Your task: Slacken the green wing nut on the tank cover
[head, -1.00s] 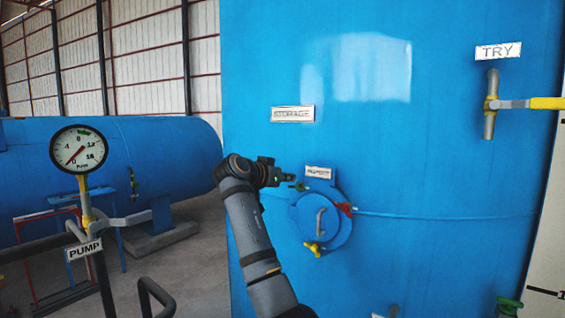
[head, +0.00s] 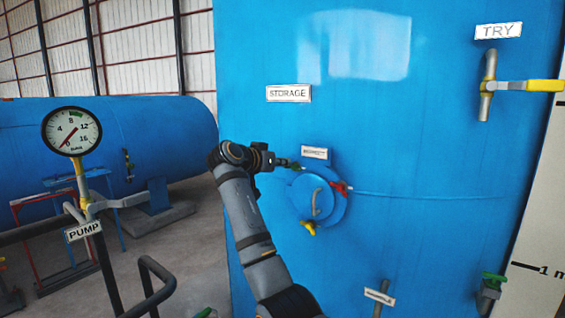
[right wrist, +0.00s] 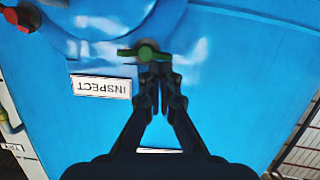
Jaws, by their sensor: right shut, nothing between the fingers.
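The round blue tank cover (head: 330,205) with a curved grey handle is on the large blue tank, below the INSPECT label (head: 315,152). The green wing nut (right wrist: 145,53) is at the cover's edge in the right wrist view; it shows small in the head view (head: 294,165). My right gripper (head: 283,162) is shut and empty. In the right wrist view its fingertips (right wrist: 155,70) are together right at the wing nut; I cannot tell whether they touch it. A red wing nut (head: 341,187) and a yellow wing nut (head: 309,227) are also on the cover. My left gripper is not in view.
A pressure gauge (head: 71,131) on a yellow stem with a PUMP sign (head: 83,231) stands at left. A TRY tap (head: 489,86) with a yellow lever sticks out at upper right. A green-handled valve (head: 491,286) is at lower right. The tank face around the cover is mostly clear.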

